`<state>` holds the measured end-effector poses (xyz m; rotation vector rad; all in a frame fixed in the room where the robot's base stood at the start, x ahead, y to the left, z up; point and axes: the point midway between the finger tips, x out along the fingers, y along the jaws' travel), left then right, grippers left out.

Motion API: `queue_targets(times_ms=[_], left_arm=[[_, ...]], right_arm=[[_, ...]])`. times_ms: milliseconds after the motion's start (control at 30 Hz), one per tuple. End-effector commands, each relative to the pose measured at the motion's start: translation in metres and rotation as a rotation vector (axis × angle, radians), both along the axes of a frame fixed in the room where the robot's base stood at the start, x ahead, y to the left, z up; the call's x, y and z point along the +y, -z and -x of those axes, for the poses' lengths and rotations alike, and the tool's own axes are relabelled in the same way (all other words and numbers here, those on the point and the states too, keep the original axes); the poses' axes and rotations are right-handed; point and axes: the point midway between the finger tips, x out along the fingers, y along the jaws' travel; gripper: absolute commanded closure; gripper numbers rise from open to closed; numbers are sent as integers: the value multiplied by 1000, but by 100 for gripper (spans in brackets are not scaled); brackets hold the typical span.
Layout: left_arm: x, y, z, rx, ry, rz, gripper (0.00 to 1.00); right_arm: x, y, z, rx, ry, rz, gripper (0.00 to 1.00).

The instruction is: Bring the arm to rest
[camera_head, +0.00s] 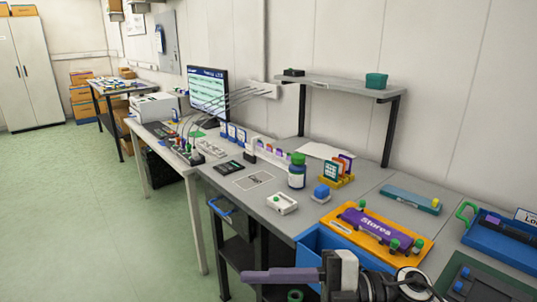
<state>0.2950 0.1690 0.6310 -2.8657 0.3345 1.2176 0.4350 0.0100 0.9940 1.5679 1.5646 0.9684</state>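One of my grippers (282,275) shows at the bottom of the head view, its arm coming in from the lower right, so I take it as my right one. A long purple-grey finger points left, in front of the bench's front edge. I see it side-on, so the gap between the fingers is hidden. No held thing can be made out. My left gripper is out of view. A dark blue bottle with a green cap (297,172) stands upright on the grey bench (232,192), apart from the gripper.
An orange tray with a purple "Stores" block (367,222) lies at the bench front, beside a blue bin (325,250). A white box (282,204), a blue-topped item (321,193) and a card rack (338,172) stand nearby. A blue tray (500,250) is at right. Floor at left is clear.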

Motion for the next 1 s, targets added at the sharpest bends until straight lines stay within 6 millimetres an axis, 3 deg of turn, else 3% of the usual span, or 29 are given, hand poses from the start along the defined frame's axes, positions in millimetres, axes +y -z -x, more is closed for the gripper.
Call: queue_targets(times_ms=[67, 167, 267, 367, 467, 600, 700, 833, 1000], left_arm=[[0, 1, 1, 3, 0, -1, 31], [0, 1, 1, 3, 0, -1, 31], [0, 1, 1, 4, 0, -1, 31], [0, 1, 1, 4, 0, -1, 31], [0, 1, 1, 4, 1, 0, 31], [0, 1, 1, 4, 1, 0, 31], [0, 1, 1, 3, 1, 0, 31], [0, 1, 1, 3, 1, 0, 31], [0, 1, 1, 3, 1, 0, 31]], right_arm=[[1, -3, -10, 108, 148, -183, 66], [-18, 9, -33, 261, 381, -356, 66], [-51, 48, -52, 445, 639, -456, 66], [-90, 112, -54, 656, 899, -482, 66], [-123, 179, -34, 853, 1108, -447, 66], [-155, 264, 19, 1112, 1327, -343, 66], [-168, 310, 64, 1270, 1430, -257, 66], [-176, 345, 111, 1415, 1504, -169, 66], [-179, 362, 139, 1497, 1536, -115, 66]])
